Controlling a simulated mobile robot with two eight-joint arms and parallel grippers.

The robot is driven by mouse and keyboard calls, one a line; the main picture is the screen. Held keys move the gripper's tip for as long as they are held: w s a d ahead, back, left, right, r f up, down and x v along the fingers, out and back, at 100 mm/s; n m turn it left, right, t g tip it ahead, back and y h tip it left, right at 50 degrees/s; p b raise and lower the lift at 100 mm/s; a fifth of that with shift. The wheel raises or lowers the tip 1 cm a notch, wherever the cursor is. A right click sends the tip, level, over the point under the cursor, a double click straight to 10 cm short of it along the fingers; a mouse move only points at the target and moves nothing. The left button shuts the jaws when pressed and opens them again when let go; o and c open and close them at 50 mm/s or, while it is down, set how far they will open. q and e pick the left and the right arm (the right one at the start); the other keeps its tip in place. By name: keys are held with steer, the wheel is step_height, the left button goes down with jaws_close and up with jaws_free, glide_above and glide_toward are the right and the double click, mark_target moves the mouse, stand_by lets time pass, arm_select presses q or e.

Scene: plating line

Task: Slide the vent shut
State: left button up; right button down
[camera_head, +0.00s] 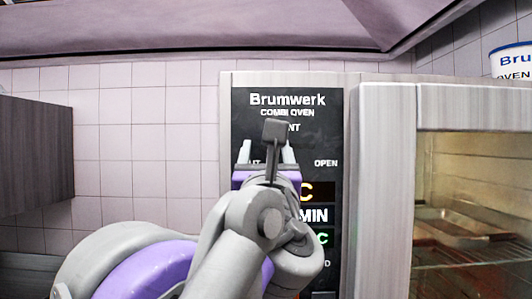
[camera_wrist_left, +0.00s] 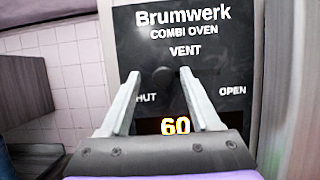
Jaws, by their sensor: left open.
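The vent's dark round knob (camera_wrist_left: 163,78) shows in the left wrist view on the black oven panel (camera_wrist_left: 235,60), below the word VENT. It appears nearer the partly covered SHUT label (camera_wrist_left: 147,97) than the OPEN label (camera_wrist_left: 232,91). My left gripper (camera_wrist_left: 160,74) is open, with one finger on each side of the knob in the picture; I cannot tell whether either touches it. In the head view my left gripper (camera_head: 268,146) is in front of the panel (camera_head: 325,125), and my own wrist part hides the knob.
The oven door (camera_head: 385,190), with a glass window and trays inside, is to the right of the panel. A dark cabinet (camera_head: 37,145) hangs at the left. A labelled tub (camera_head: 510,62) stands at the top right. Tiled wall fills the space left of the oven.

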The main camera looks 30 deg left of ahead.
arm_select(q)
steer(key=shift+s+d+f, duration=0.3)
steer(key=b+v, duration=0.1)
steer(key=v, duration=0.8)
steer(key=shift+s+b, duration=0.3)
steer(key=shift+s, duration=0.2)
arm_select(e)
steer(key=shift+s+f, duration=0.35)
steer(key=shift+f, duration=0.25)
steer(key=shift+s+f, duration=0.3)
steer(key=shift+f, duration=0.3)
arm_select(q)
steer(key=w+a+f+n+g+h, duration=0.15)
steer(key=f+n+g, duration=0.45)
steer(key=f, duration=1.3)
steer(key=w+a+f+n+g+h, duration=0.2)
steer(key=f+n+g, duration=0.45)
steer(key=f, duration=1.15)
steer(key=s+d+f+n+h, duration=0.2)
steer(key=f+n, duration=0.3)
steer(key=f, duration=0.4)
steer(key=s+d+f+n+h, duration=0.2)
steer(key=f+n, duration=0.4)
steer(key=f, duration=0.3)
steer(key=s+d+f+n+h, duration=0.2)
steer(key=f+n, duration=0.4)
steer(key=f, duration=0.3)
steer(key=shift+s+d+g+h, duration=0.2)
steer(key=shift+s+g+h, duration=0.25)
steer(key=shift+h, duration=0.8)
